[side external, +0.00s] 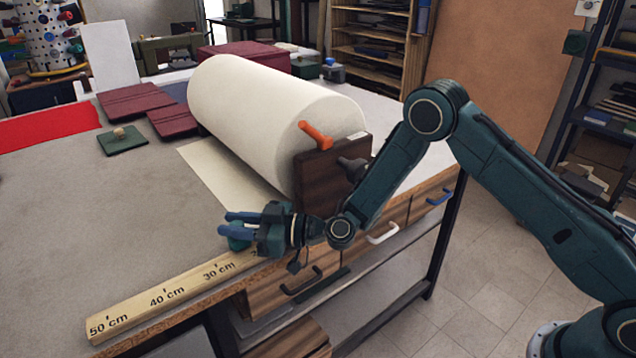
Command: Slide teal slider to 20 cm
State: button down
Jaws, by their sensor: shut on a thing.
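The wooden ruler (190,286) runs along the table's front edge, with marks for 50 cm at lower left, then 40 cm and 30 cm. A further label to the right is mostly hidden behind my gripper. My gripper (229,224), with blue fingers, reaches in from the right, low over the ruler. It is shut on the teal slider (238,243), which shows partly below the fingers. The slider is on the ruler to the right of the 30 cm mark. Its exact reading is hidden.
A large cream roll (270,115) lies behind my gripper, with a sheet (222,180) unrolled from it. A dark wooden end block (325,180) with an orange handle (314,134) stands close to my arm.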

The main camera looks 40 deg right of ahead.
jog(key=c, duration=1.2)
grip_release()
jog(key=shift+s, duration=0.1)
jog(key=shift+v, duration=1.15)
jog(key=v, duration=0.2)
jog(key=shift+s+d, duration=0.2)
jog(key=shift+d, duration=0.15)
notch_tip(320, 180, up, 4)
jog(key=shift+a+r, duration=0.1)
jog(key=shift+r, duration=1.4)
